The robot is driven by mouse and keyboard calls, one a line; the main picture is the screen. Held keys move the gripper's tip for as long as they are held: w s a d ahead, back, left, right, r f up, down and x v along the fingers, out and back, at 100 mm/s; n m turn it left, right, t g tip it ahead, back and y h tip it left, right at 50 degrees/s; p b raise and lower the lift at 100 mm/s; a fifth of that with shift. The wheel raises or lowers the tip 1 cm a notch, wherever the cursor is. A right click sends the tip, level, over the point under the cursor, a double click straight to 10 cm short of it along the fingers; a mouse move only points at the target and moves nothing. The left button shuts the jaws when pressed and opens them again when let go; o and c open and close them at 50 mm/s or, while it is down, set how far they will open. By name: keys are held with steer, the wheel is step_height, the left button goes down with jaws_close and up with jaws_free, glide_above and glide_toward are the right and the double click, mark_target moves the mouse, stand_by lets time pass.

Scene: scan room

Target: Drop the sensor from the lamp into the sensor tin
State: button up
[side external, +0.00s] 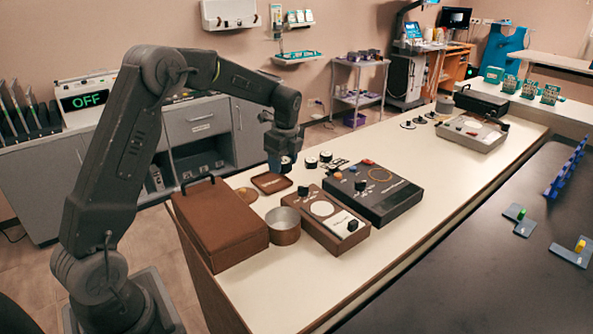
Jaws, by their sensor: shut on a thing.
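My gripper (281,158) points down above the table's left edge, behind a small brown tray (272,183). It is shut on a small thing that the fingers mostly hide. A small black-and-white cylinder (287,164) shows at the fingertips; I cannot tell whether it is held or stands behind them. An open, round metal tin (284,229), probably the sensor tin, stands in front of the tray. Right of it is a brown device (322,222) with a pale disc and black knobs. I cannot tell which thing is the lamp.
A brown lidded case (220,225) with a handle stands left of the tin. A black box (374,194) with an orange ring lies to the right. Two similar cylinders (311,163) (326,157) stand behind. The table's middle (425,165) is clear; a grey device (472,132) is farther off.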

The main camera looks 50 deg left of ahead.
steer(key=shift+s+a+r, duration=0.1)
steer(key=shift+s+a, duration=0.05)
steer(key=shift+a, duration=0.05)
steer(key=shift+d, duration=0.1)
steer(key=s+d, duration=0.5)
steer(key=d, duration=0.3)
steer(key=shift+w+d+f, duration=0.1)
steer(key=shift+f, duration=1.3)
steer(key=shift+w+d+f, duration=0.1)
steer(key=shift+f, duration=1.3)
steer(key=o, duration=1.1)
steer(key=shift+c, duration=0.2)
